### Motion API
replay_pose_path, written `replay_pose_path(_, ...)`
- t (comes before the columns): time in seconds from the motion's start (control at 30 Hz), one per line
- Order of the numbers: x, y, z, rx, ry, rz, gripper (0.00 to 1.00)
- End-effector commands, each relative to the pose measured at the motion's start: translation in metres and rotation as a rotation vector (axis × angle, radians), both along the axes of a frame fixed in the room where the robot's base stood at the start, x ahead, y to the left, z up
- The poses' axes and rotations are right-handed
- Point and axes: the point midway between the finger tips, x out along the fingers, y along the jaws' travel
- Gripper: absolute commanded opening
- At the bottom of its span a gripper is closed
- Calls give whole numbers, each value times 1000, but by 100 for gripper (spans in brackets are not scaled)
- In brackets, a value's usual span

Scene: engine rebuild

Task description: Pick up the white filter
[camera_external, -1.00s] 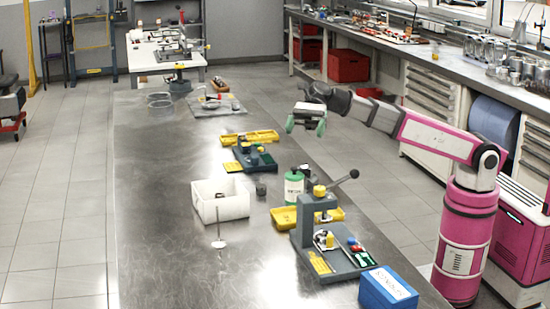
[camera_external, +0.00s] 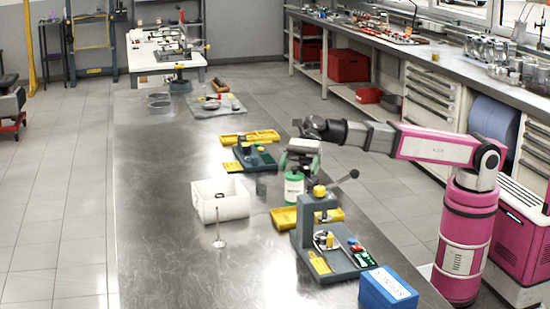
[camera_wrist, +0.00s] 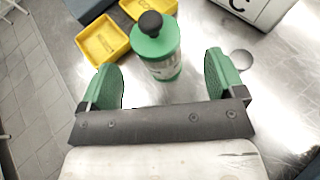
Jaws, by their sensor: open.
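A cylindrical canister (camera_external: 293,188) with a green top and a white label band stands upright on the steel bench. In the wrist view the canister (camera_wrist: 160,55) shows a green body, a pale label and a black knob on top. No plain white filter can be made out; I cannot tell whether this canister is the one named. My gripper (camera_external: 301,160) is just above the canister in the external view. In the wrist view my gripper (camera_wrist: 162,75) has its green fingers wide apart, empty, with the canister ahead between them.
A white box (camera_external: 222,205) stands left of the canister. Yellow trays (camera_external: 284,218) and a grey lever press (camera_external: 310,225) stand close in front. A blue box (camera_external: 388,290) sits at the near right corner. The bench's left side is mostly clear.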

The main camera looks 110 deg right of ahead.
Motion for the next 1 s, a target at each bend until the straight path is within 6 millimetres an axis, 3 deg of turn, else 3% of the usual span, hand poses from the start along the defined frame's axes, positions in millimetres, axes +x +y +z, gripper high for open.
replay_pose_path(0.23,9,14,-5,0,0,1,89)
replay_pose_path(0.5,27,43,-18,0,0,1,89)
replay_pose_path(0.77,29,46,-20,0,0,-1,89)
replay_pose_path(0.8,29,46,-20,0,0,-1,82)
replay_pose_path(0.97,29,46,-20,0,0,-1,31)
replay_pose_path(1.0,29,46,-20,0,0,-1,31)
